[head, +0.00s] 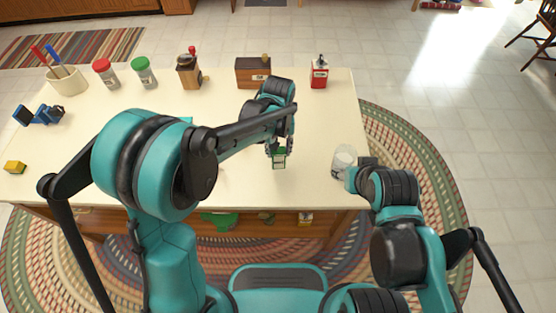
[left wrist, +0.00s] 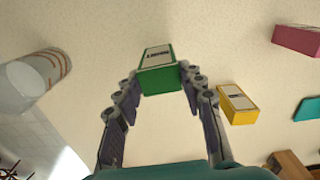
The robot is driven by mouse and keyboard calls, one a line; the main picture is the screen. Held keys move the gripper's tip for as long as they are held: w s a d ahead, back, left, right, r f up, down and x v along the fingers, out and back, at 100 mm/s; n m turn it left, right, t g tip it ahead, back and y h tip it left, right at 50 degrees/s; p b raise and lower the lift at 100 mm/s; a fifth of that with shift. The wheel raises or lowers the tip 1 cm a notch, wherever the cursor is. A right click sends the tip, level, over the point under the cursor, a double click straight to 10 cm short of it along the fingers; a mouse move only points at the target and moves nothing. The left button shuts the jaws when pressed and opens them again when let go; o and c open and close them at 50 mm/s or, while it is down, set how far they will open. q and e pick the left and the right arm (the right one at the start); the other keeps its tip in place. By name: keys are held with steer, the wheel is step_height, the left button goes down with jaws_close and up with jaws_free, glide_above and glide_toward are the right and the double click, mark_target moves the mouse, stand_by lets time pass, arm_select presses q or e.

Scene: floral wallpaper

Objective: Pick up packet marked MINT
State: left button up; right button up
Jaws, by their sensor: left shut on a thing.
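A green packet with a white label (head: 279,159) is held by my left gripper (head: 280,148) above the cream table. In the left wrist view the green packet (left wrist: 159,78) sits between the two fingertips of my left gripper (left wrist: 160,80), which are closed on its sides. Its label carries a dark word too small to read surely. My right gripper (head: 366,165) is at the table's right edge beside a clear glass (head: 343,159); its fingers are largely hidden by its arm.
A yellow packet (left wrist: 238,104), a pink packet (left wrist: 297,40) and a teal one (left wrist: 309,109) lie nearby in the left wrist view. Shakers, a grinder (head: 189,73), a wooden box (head: 253,73) and a red tin (head: 319,73) line the table's back. The table's right middle is clear.

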arm_select(q)
step_height(320, 180, up, 10)
steer(key=p, duration=0.6)
steer(key=shift+f, duration=0.25)
